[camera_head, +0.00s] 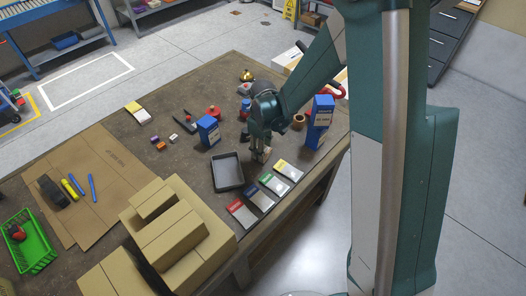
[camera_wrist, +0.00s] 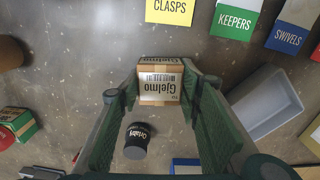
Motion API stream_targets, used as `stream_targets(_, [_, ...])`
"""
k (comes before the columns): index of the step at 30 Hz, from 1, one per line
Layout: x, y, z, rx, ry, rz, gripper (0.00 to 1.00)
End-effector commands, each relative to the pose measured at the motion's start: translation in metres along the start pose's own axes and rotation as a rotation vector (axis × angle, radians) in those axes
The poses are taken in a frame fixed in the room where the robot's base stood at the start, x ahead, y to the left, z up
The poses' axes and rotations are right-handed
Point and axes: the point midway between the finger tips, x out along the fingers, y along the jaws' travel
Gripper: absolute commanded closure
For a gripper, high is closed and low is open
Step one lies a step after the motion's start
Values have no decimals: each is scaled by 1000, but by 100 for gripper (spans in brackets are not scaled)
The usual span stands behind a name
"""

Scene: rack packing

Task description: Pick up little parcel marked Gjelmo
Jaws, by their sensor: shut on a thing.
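The little parcel marked Gjelmo (camera_wrist: 160,85) is a small brown box with white labels. It sits between the fingertips of my gripper (camera_wrist: 160,92) in the wrist view, with its lettering facing the camera. My gripper (camera_head: 262,152) is shut on it. In the head view, the parcel (camera_head: 263,157) is small and partly hidden by the fingers, just right of the dark tray. I cannot tell whether it touches the table.
A dark empty tray (camera_head: 241,173) lies close by, left of my gripper. Labelled cards (camera_head: 274,183) lie in a row in front. Blue boxes stand on the left (camera_head: 208,130) and right (camera_head: 319,121). A black cylinder (camera_wrist: 137,141) stands near the fingers. Cartons (camera_head: 178,227) fill the table's front.

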Motion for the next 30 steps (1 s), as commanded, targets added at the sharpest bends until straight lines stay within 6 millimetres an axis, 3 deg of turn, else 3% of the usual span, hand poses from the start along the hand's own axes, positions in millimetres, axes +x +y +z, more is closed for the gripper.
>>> stream_targets(8, [-19, 0, 0, 0, 0, 0, 78])
stream_targets(24, [-87, 0, 0, 0, 0, 0, 78])
stream_targets(30, [-98, 0, 0, 0, 0, 0, 78])
